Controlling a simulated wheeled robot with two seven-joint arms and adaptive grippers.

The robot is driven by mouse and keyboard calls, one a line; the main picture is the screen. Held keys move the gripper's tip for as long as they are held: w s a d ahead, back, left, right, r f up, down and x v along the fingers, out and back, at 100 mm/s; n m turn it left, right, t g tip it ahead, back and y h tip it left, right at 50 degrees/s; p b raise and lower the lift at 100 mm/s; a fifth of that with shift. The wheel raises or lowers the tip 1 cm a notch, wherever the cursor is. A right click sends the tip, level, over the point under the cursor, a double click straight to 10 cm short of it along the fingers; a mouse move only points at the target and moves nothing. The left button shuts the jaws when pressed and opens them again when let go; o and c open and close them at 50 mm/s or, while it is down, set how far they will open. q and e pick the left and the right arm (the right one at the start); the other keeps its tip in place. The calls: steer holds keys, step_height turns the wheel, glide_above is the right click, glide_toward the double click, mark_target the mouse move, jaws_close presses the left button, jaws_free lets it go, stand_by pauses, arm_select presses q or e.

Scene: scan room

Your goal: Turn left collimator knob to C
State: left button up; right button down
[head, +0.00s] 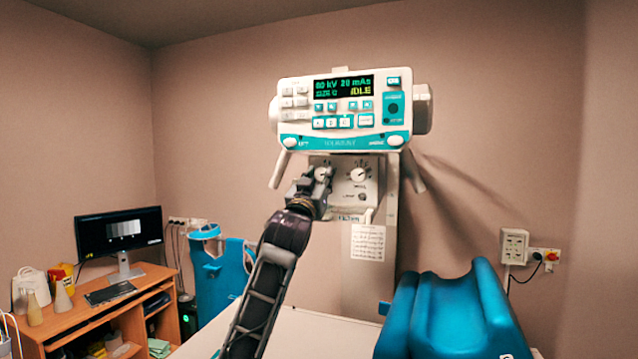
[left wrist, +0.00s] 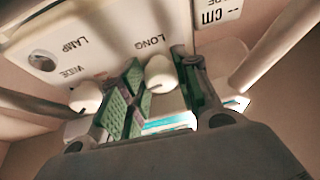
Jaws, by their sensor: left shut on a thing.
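The collimator box (head: 366,199) hangs under the console, with two pale knobs on its front. My left gripper (head: 318,180) is at the left collimator knob and mostly covers it in the head view. In the left wrist view the white left knob (left wrist: 160,74) sits between the green-padded fingers, by the label "LONG". The gripper is shut on it. The right knob (head: 358,174) is free, and in the left wrist view it (left wrist: 85,97) lies left of the fingers, near "WIDE". The left knob's pointer and letter marks are not readable. My right gripper is not in view.
The console (head: 345,142) above reads IDLE. Pale handle bars flank the collimator box, including one at the right (head: 413,172). A paper sheet (head: 368,243) hangs below. A blue padded piece (head: 455,315) stands right, and a desk with a monitor (head: 119,231) stands left.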

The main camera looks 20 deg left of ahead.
arm_select(q)
steer(key=shift+d+n+y+b, duration=0.1)
steer(key=shift+n+y+b, duration=0.45)
steer(key=shift+n+y, duration=0.8)
steer(key=shift+n+h, duration=0.35)
steer(key=o, duration=1)
steer(key=shift+s, duration=0.1)
steer(key=shift+v, duration=5.95)
